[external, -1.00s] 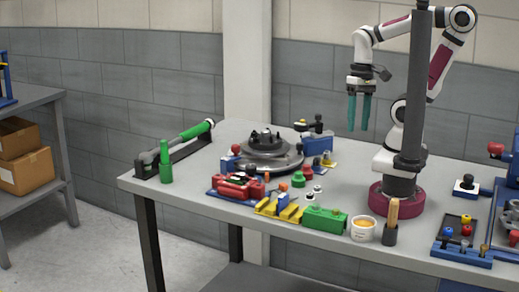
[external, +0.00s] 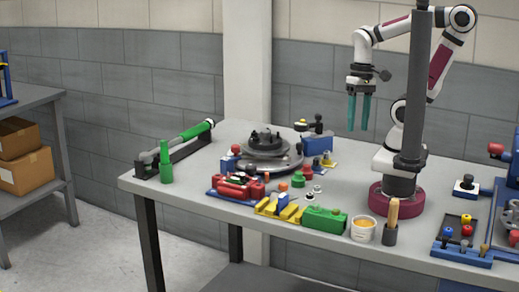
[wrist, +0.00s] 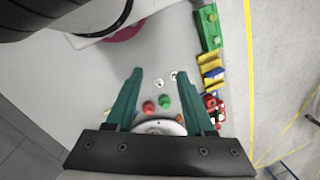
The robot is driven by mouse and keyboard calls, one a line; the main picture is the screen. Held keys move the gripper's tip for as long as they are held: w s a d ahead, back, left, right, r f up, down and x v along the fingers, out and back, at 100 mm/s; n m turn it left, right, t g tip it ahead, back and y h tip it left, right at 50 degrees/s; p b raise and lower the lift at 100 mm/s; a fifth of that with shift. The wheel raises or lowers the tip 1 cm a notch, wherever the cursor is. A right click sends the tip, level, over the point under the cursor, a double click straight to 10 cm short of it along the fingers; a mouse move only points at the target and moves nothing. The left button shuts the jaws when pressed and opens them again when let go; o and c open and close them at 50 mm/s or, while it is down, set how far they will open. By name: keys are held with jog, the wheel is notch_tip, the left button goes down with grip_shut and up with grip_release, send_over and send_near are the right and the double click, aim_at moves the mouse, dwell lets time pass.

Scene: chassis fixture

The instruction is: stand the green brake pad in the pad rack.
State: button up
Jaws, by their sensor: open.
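My gripper (external: 358,126) is open and empty, high above the table beside the dark post. In the wrist view its two teal fingers (wrist: 163,74) are spread apart with nothing between them. A yellow slotted rack (external: 266,207), which looks like the pad rack, stands near the front edge with a blue piece in it. It also shows in the wrist view (wrist: 209,58). A small green piece (external: 298,181) lies behind the rack beside a red one, and shows in the wrist view (wrist: 164,101). I cannot tell whether it is the green brake pad.
A green block (external: 325,220), a white cup (external: 363,229) and a brush-like tool (external: 392,216) stand right of the rack. A red caliper-like part (external: 239,186) is left of it. A round disc fixture (external: 265,158) is behind. Small silver parts (external: 313,192) lie nearby.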

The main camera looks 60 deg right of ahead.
dwell(0.4)
jog(key=shift+c, duration=0.7)
jog(key=shift+n, duration=0.6)
jog(key=w, duration=0.2)
jog(key=w+r, duration=0.1)
jog(key=w, duration=0.3)
jog(key=shift+w+a+r, duration=0.35)
jog(key=shift+a+r, duration=0.05)
jog(key=c, duration=0.3)
jog(key=n+h, duration=0.2)
jog(key=n, duration=0.2)
send_over(235, 178)
notch_tip(235, 178, down, 11)
jog(key=shift+a+r, duration=0.1)
jog(key=shift+r, duration=0.1)
jog(key=shift+f, duration=3.95)
